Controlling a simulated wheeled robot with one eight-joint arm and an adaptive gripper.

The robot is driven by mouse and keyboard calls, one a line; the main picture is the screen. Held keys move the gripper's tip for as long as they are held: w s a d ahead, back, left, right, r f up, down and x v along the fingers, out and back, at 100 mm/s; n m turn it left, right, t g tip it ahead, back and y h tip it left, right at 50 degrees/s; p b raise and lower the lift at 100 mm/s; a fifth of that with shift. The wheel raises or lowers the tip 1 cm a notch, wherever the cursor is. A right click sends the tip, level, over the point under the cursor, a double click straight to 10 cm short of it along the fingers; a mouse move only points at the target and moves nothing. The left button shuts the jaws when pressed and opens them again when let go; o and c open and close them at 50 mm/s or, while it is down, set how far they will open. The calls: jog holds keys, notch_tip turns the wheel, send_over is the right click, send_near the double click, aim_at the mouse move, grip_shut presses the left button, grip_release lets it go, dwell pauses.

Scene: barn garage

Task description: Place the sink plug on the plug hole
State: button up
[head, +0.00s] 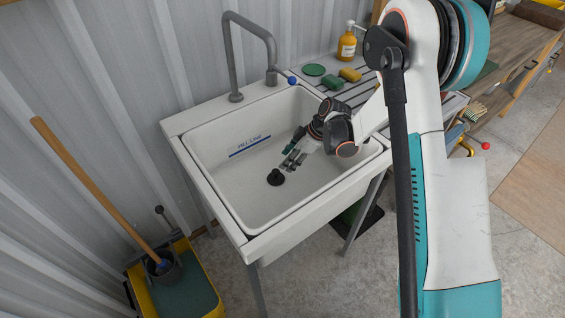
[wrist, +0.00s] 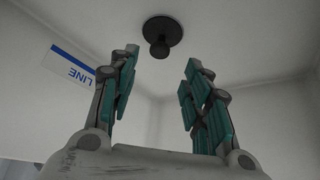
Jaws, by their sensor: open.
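The sink plug (head: 275,177) is a dark disc with a knob, on the floor of the white basin (head: 220,180). In the wrist view the plug (wrist: 162,32) shows beyond the fingertips, its knob toward the gap between them. My gripper (head: 291,161) is inside the basin, just up and right of the plug in the head view. In the wrist view my gripper (wrist: 162,60) is open, its teal-padded fingers apart with nothing between them. No bare plug hole shows; I cannot tell whether the plug lies over it.
The basin walls surround my gripper. A grey tap (head: 237,60) arches at the back. A green disc (head: 313,70), sponges (head: 333,82) and an amber bottle (head: 347,45) stand on the right drainboard. A mop bucket (head: 165,270) stands on the floor at left.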

jog(key=s+d+r+m+t+h, duration=0.1)
jog(key=s+d+r+m, duration=0.25)
jog(key=r, duration=0.45)
jog(key=s+d+r+m+t+h, duration=0.15)
jog(key=s+r, duration=0.25)
jog(key=r, duration=0.4)
jog(key=s+d+r+m, duration=0.3)
jog(key=r, duration=0.5)
jog(key=s+d+r+m+t+h, duration=0.1)
jog(key=s+d+r+m, duration=0.1)
jog(key=s, duration=0.4)
jog(key=s+d+r+m+t+h, duration=0.1)
jog(key=s+d+r+m, duration=0.1)
jog(key=s, duration=0.5)
jog(key=s+d+r+m+t+h, duration=0.1)
jog(key=s+d+r+m, duration=0.1)
jog(key=s, duration=0.4)
jog(key=shift+s+d+m+p, duration=0.25)
jog(key=shift+s+m+p, duration=0.1)
jog(key=shift+m, duration=0.55)
